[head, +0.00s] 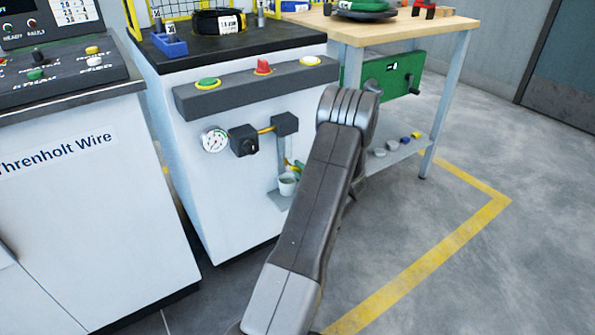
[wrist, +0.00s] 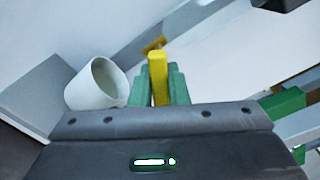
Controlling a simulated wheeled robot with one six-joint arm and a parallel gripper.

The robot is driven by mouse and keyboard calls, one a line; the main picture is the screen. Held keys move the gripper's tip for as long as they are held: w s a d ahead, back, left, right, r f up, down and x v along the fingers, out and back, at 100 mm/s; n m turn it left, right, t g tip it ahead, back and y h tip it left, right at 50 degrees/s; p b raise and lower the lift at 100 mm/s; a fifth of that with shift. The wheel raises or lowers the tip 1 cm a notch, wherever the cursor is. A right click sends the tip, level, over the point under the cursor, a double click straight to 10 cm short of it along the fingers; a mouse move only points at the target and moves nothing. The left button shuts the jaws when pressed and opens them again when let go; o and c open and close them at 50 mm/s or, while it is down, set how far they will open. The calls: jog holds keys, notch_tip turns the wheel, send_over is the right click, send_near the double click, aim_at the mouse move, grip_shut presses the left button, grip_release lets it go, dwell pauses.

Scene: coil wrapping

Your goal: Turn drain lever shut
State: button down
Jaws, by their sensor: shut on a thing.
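The drain lever (wrist: 157,78) is a yellow bar. In the wrist view it stands between the green fingers of my gripper (wrist: 159,84), which is shut on it. In the head view my own arm hides most of the gripper; only a bit of green and yellow shows beside the arm, near the pipe under the filter unit. A white cup (head: 288,183) stands on a small grey ledge (head: 277,199) just below. The cup also shows in the wrist view (wrist: 97,84), left of the fingers and close to them.
The white machine cabinet (head: 175,150) carries a round gauge (head: 214,140), dark filter blocks (head: 244,140) and a button bar (head: 222,92). A workbench (head: 395,28) with a green crank box (head: 395,80) stands to the right. The floor at the right is clear, with a yellow line (head: 425,265).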

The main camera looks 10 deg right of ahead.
jog(key=shift+d+r+n, duration=0.1)
jog(key=shift+r+n, duration=0.1)
jog(key=shift+n, duration=0.9)
jog(key=shift+d+r+n, duration=0.1)
jog(key=shift+r+n, duration=0.1)
jog(key=shift+n, duration=0.9)
jog(key=c, duration=1.4)
grip_release()
jog(key=p+v, duration=0.3)
jog(key=v, duration=1)
jog(key=shift+s+p, duration=0.3)
jog(key=shift+s, duration=0.1)
